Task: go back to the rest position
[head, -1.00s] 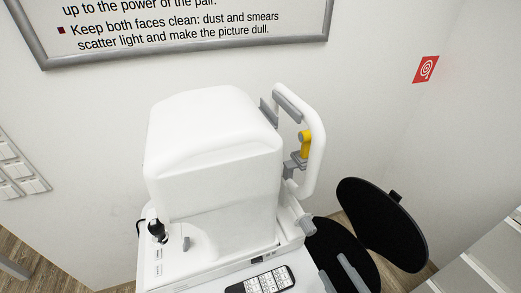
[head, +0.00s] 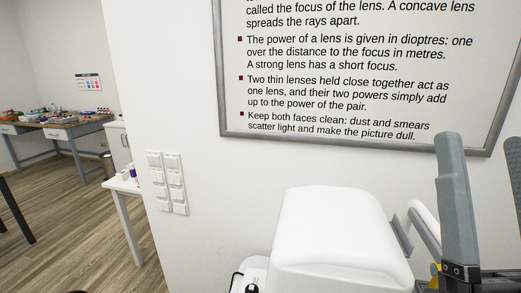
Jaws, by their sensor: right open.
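My right gripper (head: 482,145) stands at the lower right of the head view, its fingers pointing up. Its two grey fingers are wide apart with nothing between them. The right finger is cut off by the picture's edge. The white eye test machine (head: 332,232) is left of the gripper, at the bottom of the view. Its white head-rest frame (head: 424,225) is partly hidden behind the gripper's left finger. My left gripper is not in view.
A wall poster (head: 340,75) hangs behind the machine, with wall switches (head: 167,183) to its left. A white table (head: 126,188) stands beyond the wall's left edge. A workbench (head: 50,130) with many small things is farther back. The wooden floor (head: 80,230) at left is mostly clear.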

